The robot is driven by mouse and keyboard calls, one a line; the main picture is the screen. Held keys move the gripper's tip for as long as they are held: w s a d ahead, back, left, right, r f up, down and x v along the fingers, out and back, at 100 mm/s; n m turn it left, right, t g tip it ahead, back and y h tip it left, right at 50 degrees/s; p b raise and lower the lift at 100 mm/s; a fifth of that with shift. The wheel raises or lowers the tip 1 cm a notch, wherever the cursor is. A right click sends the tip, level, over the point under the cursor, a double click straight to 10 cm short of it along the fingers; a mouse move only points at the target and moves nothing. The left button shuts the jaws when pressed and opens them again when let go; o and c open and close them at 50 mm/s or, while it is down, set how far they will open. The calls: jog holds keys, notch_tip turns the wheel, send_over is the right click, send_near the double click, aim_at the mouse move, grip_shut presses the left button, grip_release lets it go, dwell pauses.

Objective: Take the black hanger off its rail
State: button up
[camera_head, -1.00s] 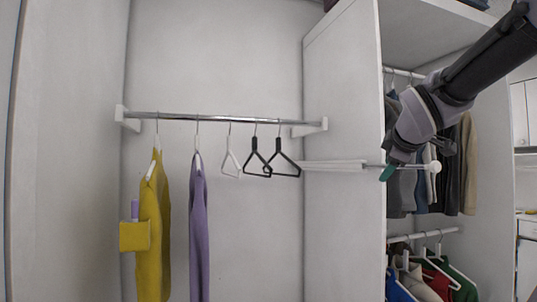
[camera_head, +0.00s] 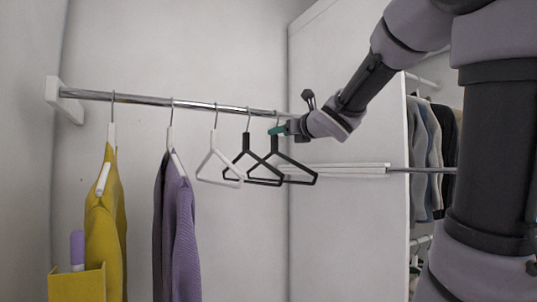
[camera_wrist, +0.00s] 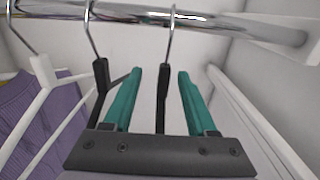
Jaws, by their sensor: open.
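Two black hangers hang side by side on the chrome rail (camera_head: 150,99). The right black hanger (camera_head: 302,168) is nearest my gripper (camera_head: 279,130); the left black hanger (camera_head: 246,152) hangs just beside it, partly overlapping. In the wrist view, my gripper (camera_wrist: 160,72) is open, with one teal finger on each side of the right hanger's black neck (camera_wrist: 163,100), a gap showing on both sides. The left hanger's neck (camera_wrist: 101,78) is outside the left finger. The hooks go up over the rail (camera_wrist: 205,25).
A white hanger (camera_head: 213,166) hangs left of the black ones. A purple garment (camera_head: 182,225) and a yellow garment (camera_head: 105,220) hang further left. A white partition panel (camera_head: 345,120) stands close on the right, with a white bar (camera_head: 335,168) against it.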

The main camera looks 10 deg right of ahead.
jog(key=x, duration=0.6)
jog(key=f+x, duration=0.1)
jog(key=x, duration=0.2)
jog(key=shift+w+d, duration=0.25)
jog(key=shift+d, duration=0.1)
jog(key=shift+r, duration=0.1)
jog(key=shift+c, duration=0.3)
grip_shut()
dwell(0.6)
